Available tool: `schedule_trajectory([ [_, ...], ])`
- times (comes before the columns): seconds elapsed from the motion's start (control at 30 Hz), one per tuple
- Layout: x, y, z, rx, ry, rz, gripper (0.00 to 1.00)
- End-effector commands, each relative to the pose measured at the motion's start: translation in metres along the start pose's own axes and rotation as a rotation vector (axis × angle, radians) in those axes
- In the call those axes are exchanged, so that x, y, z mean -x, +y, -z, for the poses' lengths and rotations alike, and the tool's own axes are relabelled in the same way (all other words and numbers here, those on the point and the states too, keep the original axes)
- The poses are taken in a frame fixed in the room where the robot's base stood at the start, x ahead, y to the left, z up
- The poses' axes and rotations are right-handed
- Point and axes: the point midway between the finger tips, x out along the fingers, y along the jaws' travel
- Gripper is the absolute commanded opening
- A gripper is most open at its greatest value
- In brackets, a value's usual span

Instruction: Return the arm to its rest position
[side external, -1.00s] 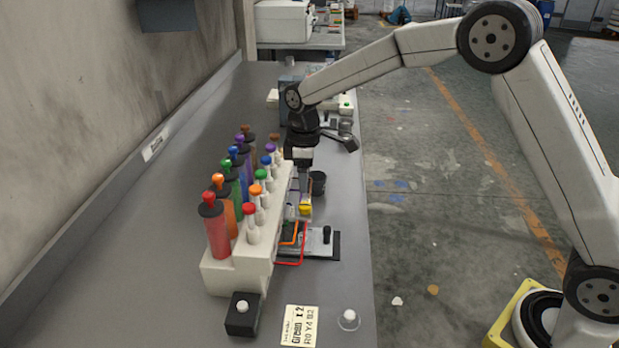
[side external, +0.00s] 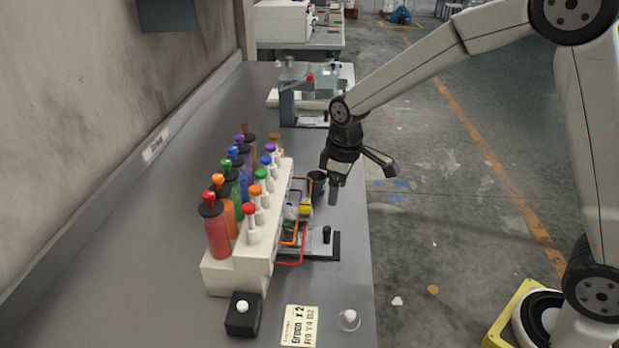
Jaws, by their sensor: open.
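My arm reaches in from the upper right. The white rack (side external: 240,262) on the bench holds colored tubes in two rows, such as the red tube (side external: 218,232) at the near end. A small yellow-marked container (side external: 305,209) stands beside the rack, left of and below my gripper and apart from it.
A grey press-like device (side external: 287,104) with a red knob stands behind on the bench. In front are a black button box (side external: 242,314), a paper card (side external: 300,326) and a small clear dome (side external: 349,319). The bench left of the rack is clear.

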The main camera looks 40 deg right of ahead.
Motion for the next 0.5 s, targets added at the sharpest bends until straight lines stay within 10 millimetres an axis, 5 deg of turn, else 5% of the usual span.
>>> schedule_trajectory([
  [0.5, -0.007, -0.034, -0.117, -0.376, 0.103, -0.036, 0.78],
])
